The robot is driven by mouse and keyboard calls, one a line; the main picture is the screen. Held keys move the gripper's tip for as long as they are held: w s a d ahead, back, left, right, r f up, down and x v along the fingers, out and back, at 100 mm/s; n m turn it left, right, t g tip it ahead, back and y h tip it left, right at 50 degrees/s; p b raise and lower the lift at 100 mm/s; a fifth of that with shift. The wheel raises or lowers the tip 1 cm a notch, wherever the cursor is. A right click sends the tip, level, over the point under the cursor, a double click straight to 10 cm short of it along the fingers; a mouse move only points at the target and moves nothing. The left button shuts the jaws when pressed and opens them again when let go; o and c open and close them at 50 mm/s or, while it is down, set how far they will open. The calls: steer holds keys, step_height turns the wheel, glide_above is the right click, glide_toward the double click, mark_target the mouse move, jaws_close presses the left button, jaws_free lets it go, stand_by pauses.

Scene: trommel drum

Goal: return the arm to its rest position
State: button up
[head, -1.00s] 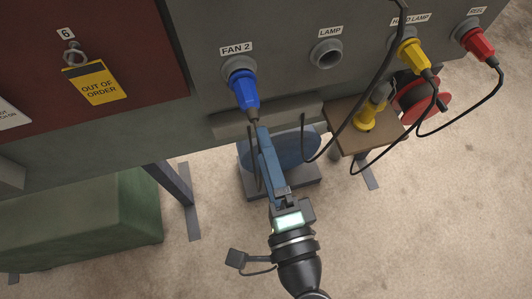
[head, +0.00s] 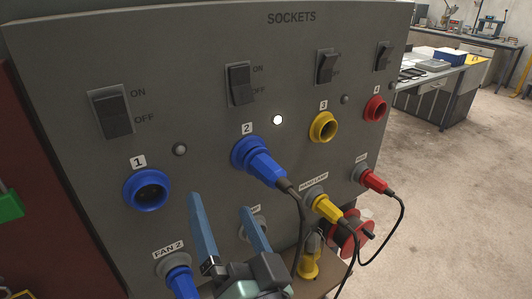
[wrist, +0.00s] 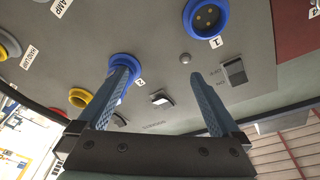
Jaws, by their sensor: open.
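My gripper (head: 229,228) is at the lower middle of the head view, in front of the grey socket panel (head: 215,35). Its two blue fingers point up and are spread apart with nothing between them. In the wrist view my gripper (wrist: 164,95) also shows open and empty, with the panel beyond. The left finger there overlaps the blue plug and socket 2 in the picture; I cannot tell the gap. Most of my arm is out of view.
A blue plug (head: 264,167) sits in socket 2, its cable hanging right of my gripper. A white indicator (head: 278,120) glows nearby. The FAN 2 plug (head: 180,280), yellow plug (head: 327,208) and red plug (head: 374,181) are close below. Open floor (head: 460,180) lies right.

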steer(key=s+d+r+n+t+h+p, duration=0.1)
steer(key=s+r+t+h, duration=0.1)
steer(key=r, duration=1)
steer(key=s+d+r+n+t+h+p, duration=0.1)
steer(key=s+d+r+t+h+p, duration=0.1)
steer(key=r, duration=1)
steer(key=s+d+r+n+t+h+p, duration=0.1)
steer(key=r+t, duration=0.4)
steer(key=r, duration=0.7)
steer(key=s+d+h, duration=0.1)
steer(key=h, duration=0.1)
steer(key=shift+d+r+t+h, duration=0.2)
steer(key=shift+r+t+h, duration=0.1)
steer(key=shift+r+h, duration=0.1)
steer(key=shift+w, duration=0.1)
